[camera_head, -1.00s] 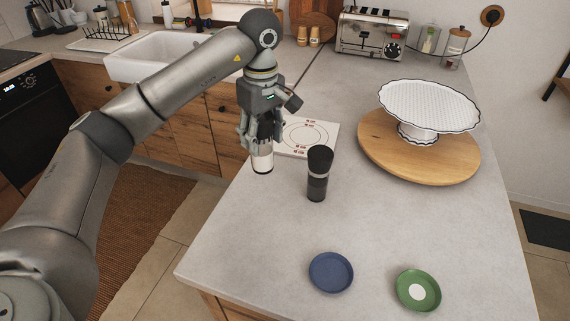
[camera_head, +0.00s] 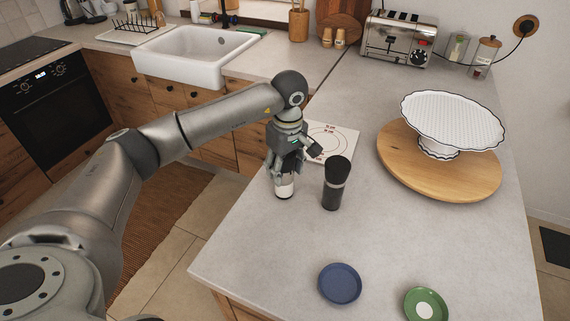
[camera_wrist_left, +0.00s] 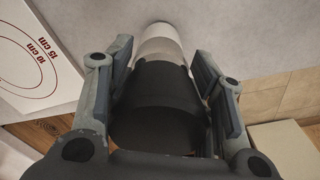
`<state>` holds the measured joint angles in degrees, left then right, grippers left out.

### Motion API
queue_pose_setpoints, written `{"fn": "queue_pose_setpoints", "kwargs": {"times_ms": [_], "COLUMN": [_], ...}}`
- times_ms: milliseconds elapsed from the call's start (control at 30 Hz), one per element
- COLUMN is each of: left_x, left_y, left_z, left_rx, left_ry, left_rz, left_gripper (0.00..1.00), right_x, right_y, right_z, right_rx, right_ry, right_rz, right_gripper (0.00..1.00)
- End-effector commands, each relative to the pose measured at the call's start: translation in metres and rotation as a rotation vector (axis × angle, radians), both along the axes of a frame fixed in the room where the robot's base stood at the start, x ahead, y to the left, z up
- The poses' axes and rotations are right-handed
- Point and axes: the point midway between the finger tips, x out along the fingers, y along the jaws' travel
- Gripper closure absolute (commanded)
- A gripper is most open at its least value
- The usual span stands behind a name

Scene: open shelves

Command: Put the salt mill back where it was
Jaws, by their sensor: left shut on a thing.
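The salt mill (camera_head: 285,188), with a dark top and a pale lower body, is upright under my left gripper (camera_head: 286,175). The gripper is shut around its dark top. In the left wrist view the fingers (camera_wrist_left: 168,95) stand on both sides of the mill's black cap (camera_wrist_left: 158,105), and its pale body (camera_wrist_left: 160,45) points at the counter. I cannot tell whether its base touches the counter. A similar mill with dark contents (camera_head: 335,184) stands upright just to the right, apart from it. My right gripper is not in view.
A white board with printed rings (camera_head: 340,140) lies behind the mills. A blue dish (camera_head: 340,284) and a green dish (camera_head: 412,308) lie near the front. A cake stand (camera_head: 452,120) on a round wooden board (camera_head: 397,168) stands right. The counter's left edge is close to the salt mill.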

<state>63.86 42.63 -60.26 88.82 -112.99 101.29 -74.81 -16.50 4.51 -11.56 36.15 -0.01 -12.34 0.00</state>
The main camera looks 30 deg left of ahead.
Motion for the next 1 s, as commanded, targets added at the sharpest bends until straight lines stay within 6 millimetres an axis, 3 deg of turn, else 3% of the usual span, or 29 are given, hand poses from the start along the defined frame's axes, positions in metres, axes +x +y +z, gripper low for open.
{"fn": "queue_pose_setpoints", "kwargs": {"times_ms": [133, 167, 333, 733, 867, 1000], "left_x": [0.001, 0.001, 0.001, 0.001, 0.001, 0.001], "left_y": [0.0, 0.0, 0.0, -0.001, -0.002, -0.003], "left_z": [0.001, 0.0, 0.0, 0.004, 0.02, 0.05], "left_rx": [-0.001, 0.0, -0.001, -0.002, -0.001, -0.002], "left_ry": [-0.004, -0.002, -0.002, -0.004, -0.008, -0.009], "left_rz": [0.0, 0.0, 0.0, -0.001, -0.001, -0.002], "left_gripper": [0.88, 0.5, 0.28, 0.28, 0.28, 0.28], "right_x": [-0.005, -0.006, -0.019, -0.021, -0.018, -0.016], "right_y": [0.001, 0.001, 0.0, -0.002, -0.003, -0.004], "right_z": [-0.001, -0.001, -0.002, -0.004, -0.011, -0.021], "right_rx": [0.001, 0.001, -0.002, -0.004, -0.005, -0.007], "right_ry": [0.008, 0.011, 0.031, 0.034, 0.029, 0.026], "right_rz": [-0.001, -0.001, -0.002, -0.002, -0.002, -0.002], "right_gripper": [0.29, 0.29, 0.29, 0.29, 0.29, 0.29]}}
